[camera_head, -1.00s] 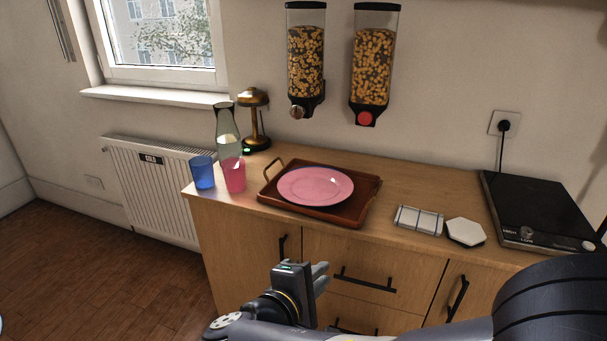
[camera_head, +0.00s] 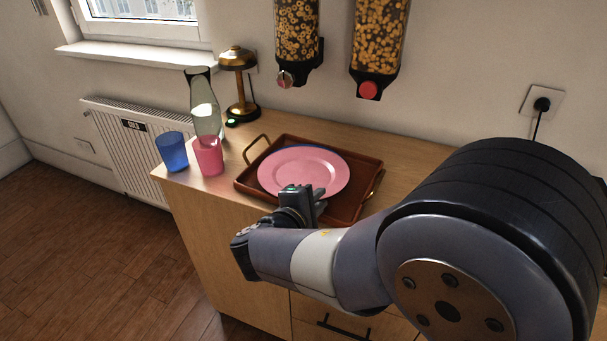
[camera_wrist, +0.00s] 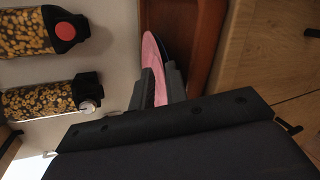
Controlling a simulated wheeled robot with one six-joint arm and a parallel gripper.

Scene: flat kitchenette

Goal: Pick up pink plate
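The pink plate (camera_head: 300,168) lies in the brown tray (camera_head: 352,208) on the wooden counter. A thin blue rim shows under its far edge. My gripper (camera_head: 308,198) is at the plate's near edge in the head view and covers a little of it. In the wrist view the pink plate (camera_wrist: 152,52) is seen nearly edge-on, and its edge reaches between the two fingers of my gripper (camera_wrist: 158,86). The fingers are apart, one on each side of the edge. Whether either touches the plate is not clear.
A pink cup (camera_head: 208,157), a blue cup (camera_head: 172,152), a glass carafe (camera_head: 205,108) and a brass lamp (camera_head: 240,85) stand left of the tray. Two cereal dispensers (camera_head: 297,35) (camera_head: 378,45) hang on the wall above. My arm hides the counter's right side.

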